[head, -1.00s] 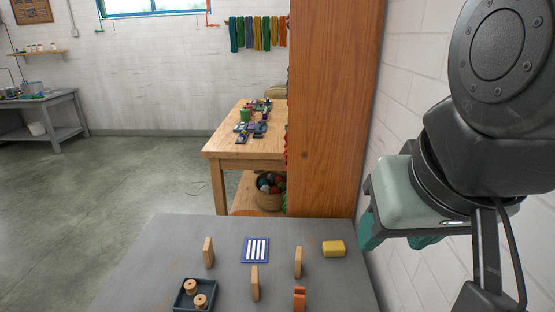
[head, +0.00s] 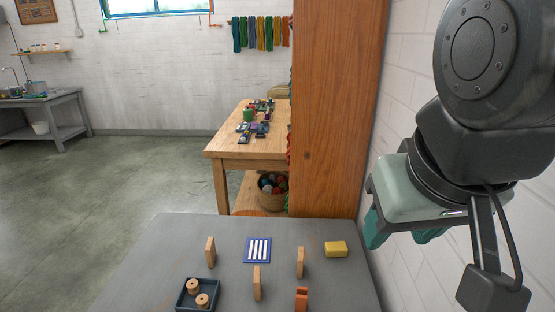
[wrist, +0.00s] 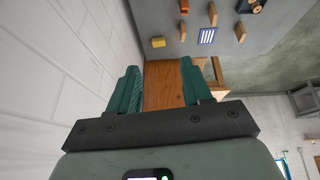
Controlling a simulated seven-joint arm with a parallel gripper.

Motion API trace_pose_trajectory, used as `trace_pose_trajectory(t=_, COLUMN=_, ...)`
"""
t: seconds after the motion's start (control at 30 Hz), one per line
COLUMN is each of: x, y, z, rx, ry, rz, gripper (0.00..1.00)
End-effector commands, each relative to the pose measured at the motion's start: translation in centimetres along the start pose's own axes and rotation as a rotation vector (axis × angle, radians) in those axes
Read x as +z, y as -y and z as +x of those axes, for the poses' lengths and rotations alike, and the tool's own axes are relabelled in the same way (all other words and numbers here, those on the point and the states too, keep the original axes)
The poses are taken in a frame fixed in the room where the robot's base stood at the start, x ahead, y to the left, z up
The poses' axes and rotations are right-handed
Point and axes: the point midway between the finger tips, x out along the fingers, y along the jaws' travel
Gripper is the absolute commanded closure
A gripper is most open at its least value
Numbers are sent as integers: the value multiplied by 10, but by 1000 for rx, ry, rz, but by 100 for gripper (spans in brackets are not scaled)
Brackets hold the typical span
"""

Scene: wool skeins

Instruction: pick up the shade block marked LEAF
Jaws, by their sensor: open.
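No lettering is legible in either view, so I cannot tell which thing is the block marked LEAF. Three plain upright wooden blocks stand on the near grey table: a left one (head: 210,251), a middle one (head: 257,283) and a right one (head: 300,262). A yellow block (head: 336,248) lies at the table's right; it also shows in the wrist view (wrist: 158,43). Several small coloured items (head: 262,129) lie on the far wooden table, too small to tell apart. My gripper (head: 402,236) is open and empty, right of the grey table. Its teal fingers are spread in the wrist view (wrist: 162,78).
The grey table (head: 160,262) also holds a blue striped card (head: 258,250), an orange piece (head: 301,299) and a dark tray (head: 181,301) with two wooden spools. A tall wooden panel (head: 335,110) and a white brick wall (head: 400,85) stand close to my arm. The floor at left is clear.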

Motion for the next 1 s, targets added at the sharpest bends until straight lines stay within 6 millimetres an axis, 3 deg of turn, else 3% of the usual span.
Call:
trace_pose_trajectory(t=0.3, x=-71, y=-15, z=76, rx=249, ry=212, rz=-519, gripper=51)
trace_pose_trajectory(t=0.53, x=-135, y=16, z=150, rx=465, ry=287, rz=-1010, gripper=51)
trace_pose_trajectory(t=0.67, x=-165, y=54, z=196, rx=588, ry=292, rz=-1314, gripper=51)
trace_pose_trajectory(t=0.8, x=-186, y=113, z=249, rx=719, ry=266, rz=-1660, gripper=51)
trace_pose_trajectory(t=1.0, x=-181, y=220, z=327, rx=897, ry=168, rz=-2182, gripper=51)
